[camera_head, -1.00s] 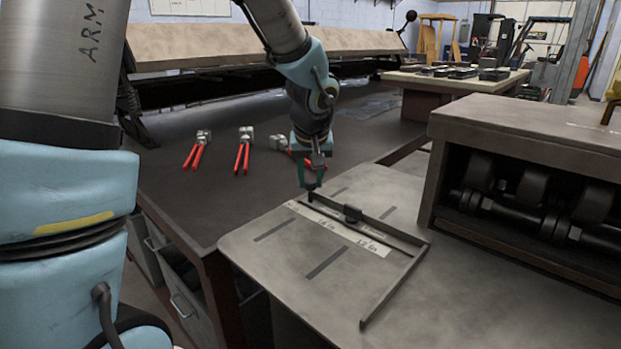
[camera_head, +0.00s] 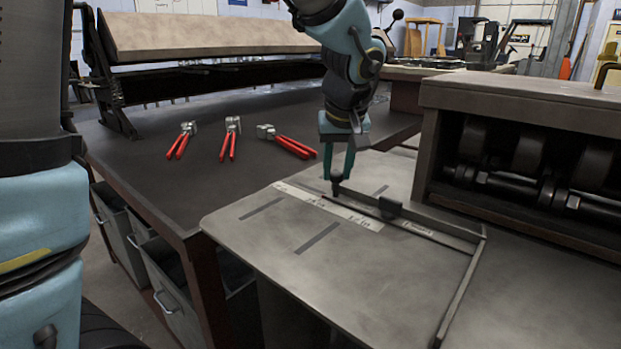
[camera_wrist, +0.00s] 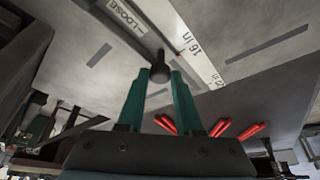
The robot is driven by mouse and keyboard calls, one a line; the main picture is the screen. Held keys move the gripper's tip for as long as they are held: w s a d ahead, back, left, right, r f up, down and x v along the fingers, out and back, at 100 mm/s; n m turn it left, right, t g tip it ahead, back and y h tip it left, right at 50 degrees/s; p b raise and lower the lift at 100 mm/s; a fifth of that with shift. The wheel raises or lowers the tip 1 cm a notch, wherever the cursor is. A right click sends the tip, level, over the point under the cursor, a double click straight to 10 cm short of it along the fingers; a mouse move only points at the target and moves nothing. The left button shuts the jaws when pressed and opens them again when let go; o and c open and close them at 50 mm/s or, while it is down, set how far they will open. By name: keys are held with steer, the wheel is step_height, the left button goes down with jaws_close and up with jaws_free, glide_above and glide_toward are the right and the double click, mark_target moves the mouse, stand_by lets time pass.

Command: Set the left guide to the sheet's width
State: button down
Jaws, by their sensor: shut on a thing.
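The guide (camera_head: 460,292) is a dark angled bar on the grey plate (camera_head: 270,245). Its long side runs toward the front right edge, and its cross bar runs back left. A small black block (camera_head: 390,208) sits on the cross bar. My gripper (camera_head: 338,180) points down at the cross bar's far left end, its green fingers shut on a black knob (camera_wrist: 160,73). A white scale strip (camera_head: 372,224) marked 16 in and 12 in lies along the cross bar. The guide's corner is right of the strip's 12 in end. A "LOOSE" label (camera_wrist: 125,18) shows in the wrist view. No sheet is visible.
Several red-handled tools (camera_head: 231,140) lie on the dark bench (camera_head: 180,185) behind the plate. A machine housing with rollers (camera_head: 530,160) stands close on the right. The front left of the plate is clear.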

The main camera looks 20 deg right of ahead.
mark_target(385, 198)
steer(key=s+d+b, duration=0.1)
steer(key=s, duration=0.2)
steer(key=s+d+b, duration=0.1)
steer(key=s+d, duration=0.1)
steer(key=s, duration=0.1)
steer(key=s+d+b, duration=0.1)
steer(key=s+d, duration=0.1)
steer(key=s, duration=0.1)
steer(key=shift+s+b, duration=0.2)
steer(key=shift+b, duration=0.1)
steer(key=c, duration=0.6)
jaws_free()
steer(key=shift+w+a, duration=0.1)
steer(key=v, duration=1)
steer(key=shift+r, duration=0.4)
